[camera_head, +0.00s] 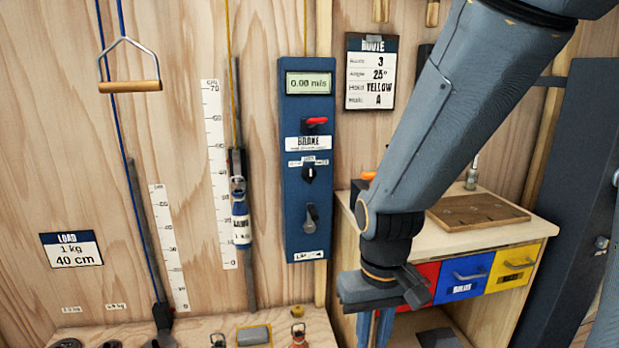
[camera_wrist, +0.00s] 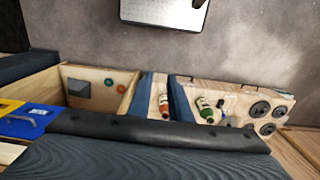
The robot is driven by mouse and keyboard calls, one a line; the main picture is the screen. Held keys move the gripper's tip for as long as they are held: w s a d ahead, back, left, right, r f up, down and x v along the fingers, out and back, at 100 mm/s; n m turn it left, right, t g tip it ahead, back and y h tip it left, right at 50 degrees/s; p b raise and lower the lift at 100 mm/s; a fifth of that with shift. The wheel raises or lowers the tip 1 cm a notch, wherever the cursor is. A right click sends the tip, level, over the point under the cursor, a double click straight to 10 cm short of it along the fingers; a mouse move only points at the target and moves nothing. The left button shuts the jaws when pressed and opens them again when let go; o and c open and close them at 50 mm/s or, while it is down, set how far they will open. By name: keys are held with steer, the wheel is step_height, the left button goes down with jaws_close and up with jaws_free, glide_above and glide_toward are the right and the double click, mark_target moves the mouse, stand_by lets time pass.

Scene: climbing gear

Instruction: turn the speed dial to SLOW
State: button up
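The speed dial (camera_head: 309,174) is a small black knob on the tall blue control panel (camera_head: 292,220), under a white label strip too small to read fully. The display (camera_head: 309,83) above reads 0.00 m/s. My gripper (camera_head: 383,288) hangs to the lower right of the panel, in front of the drawer unit, apart from the dial. Its fingers are not clear enough to tell whether it is open or shut. The wrist view faces the floor and low shelves; the dial is not in it.
The panel also carries a red-handled brake switch (camera_head: 316,122) and a grey lever (camera_head: 312,218). A drawer bench (camera_head: 480,240) stands right, with a brown board (camera_head: 477,210) on top. A wooden handle (camera_head: 130,86) hangs left. The wrist view shows round black weights (camera_wrist: 260,109).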

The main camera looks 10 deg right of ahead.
steer(key=shift+o, duration=0.9)
steer(key=shift+w, duration=0.3)
steer(key=t+p, duration=1.3)
steer(key=t, duration=0.5)
glide_toward(311, 173)
steer(key=shift+w+p, duration=1.4)
steer(key=shift+w, duration=2.7)
jaws_close()
